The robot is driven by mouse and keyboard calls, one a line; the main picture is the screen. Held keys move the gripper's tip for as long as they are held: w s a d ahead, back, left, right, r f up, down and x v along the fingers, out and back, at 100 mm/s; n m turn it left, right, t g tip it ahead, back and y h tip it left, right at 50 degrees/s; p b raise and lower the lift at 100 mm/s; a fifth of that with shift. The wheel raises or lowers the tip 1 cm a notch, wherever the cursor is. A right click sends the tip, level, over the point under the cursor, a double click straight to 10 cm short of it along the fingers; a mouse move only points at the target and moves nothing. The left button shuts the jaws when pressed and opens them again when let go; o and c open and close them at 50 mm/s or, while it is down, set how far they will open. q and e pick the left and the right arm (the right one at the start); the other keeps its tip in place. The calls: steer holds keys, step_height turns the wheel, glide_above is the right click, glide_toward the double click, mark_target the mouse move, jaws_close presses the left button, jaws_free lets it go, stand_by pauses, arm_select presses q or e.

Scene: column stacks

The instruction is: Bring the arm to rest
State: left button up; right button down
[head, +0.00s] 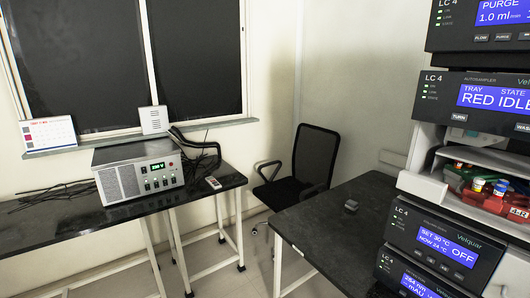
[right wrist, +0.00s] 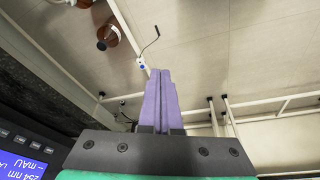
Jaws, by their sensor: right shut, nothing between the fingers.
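My right gripper (right wrist: 161,90) shows in the right wrist view, its two purple fingers shut together with nothing between them. It points over open floor, beside a dark instrument with a lit blue display (right wrist: 22,165) at the lower left. No gripper shows in the head view. My left gripper is not in either view.
A stack of LC 4 modules (head: 440,238) stands at the right on a dark bench (head: 325,222). An open autosampler bay holds a red tray (head: 490,203) with vials. A grey instrument (head: 138,172) sits on the left bench. A black chair (head: 312,160) stands between the benches.

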steer(key=s+f+g, duration=0.1)
steer(key=s+f, duration=0.1)
steer(key=f, duration=0.7)
steer(key=s+f, duration=0.2)
steer(key=f, duration=0.6)
steer(key=s+d+f+g, duration=0.1)
steer(key=s+d+f, duration=0.2)
steer(key=s+f, duration=1.1)
steer(key=shift+s+d, duration=0.15)
steer(key=shift+s, duration=0.75)
